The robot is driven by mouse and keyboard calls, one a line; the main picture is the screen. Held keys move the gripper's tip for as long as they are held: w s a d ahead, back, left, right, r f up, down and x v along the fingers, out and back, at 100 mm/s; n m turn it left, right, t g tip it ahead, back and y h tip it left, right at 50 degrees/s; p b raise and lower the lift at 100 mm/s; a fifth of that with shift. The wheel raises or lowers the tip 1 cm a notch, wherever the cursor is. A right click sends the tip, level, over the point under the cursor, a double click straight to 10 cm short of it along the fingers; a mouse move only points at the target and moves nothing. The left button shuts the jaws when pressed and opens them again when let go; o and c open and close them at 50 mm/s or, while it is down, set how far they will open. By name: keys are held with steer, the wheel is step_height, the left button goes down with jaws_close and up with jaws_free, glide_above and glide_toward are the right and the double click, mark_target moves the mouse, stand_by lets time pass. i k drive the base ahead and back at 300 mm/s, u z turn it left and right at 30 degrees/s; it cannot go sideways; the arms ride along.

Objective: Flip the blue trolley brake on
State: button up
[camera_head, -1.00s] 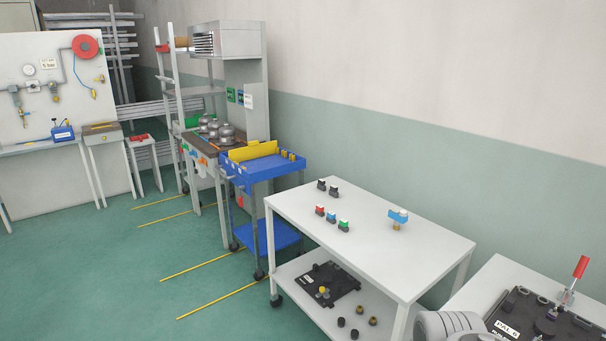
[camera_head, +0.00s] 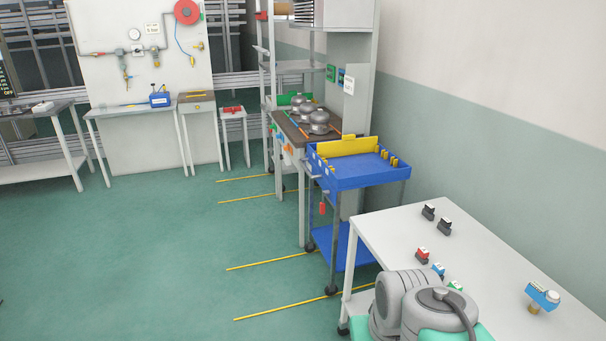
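The blue trolley (camera_head: 372,181) stands right of centre, beside the grey workbench. It has a blue upper tray with a yellow rack (camera_head: 347,147) and small yellow blocks, a blue lower shelf (camera_head: 345,248) and dark castors (camera_head: 331,290). A small red part (camera_head: 322,208) shows at its left side, below the upper tray. I cannot tell whether it is the brake or how it is set. Grey and green links of my own arm show at the bottom right, in front of the white table. My gripper is not in view.
The white table (camera_head: 470,240) with small coloured switches stands at the lower right, close to the trolley. The workbench (camera_head: 291,130) carries several metal compressor domes. Green floor (camera_head: 150,240) with yellow lines is clear left of the trolley.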

mark_target(322, 205)
steer(key=u, duration=0.8)
steer(key=i, duration=1.25)
steer(key=u, duration=0.6)
steer(key=i, duration=1.25)
steer(key=z, duration=0.95)
steer(key=i, duration=1)
steer(key=z, duration=1.15)
steer(key=i, duration=0.2)
steer(key=z, duration=0.05)
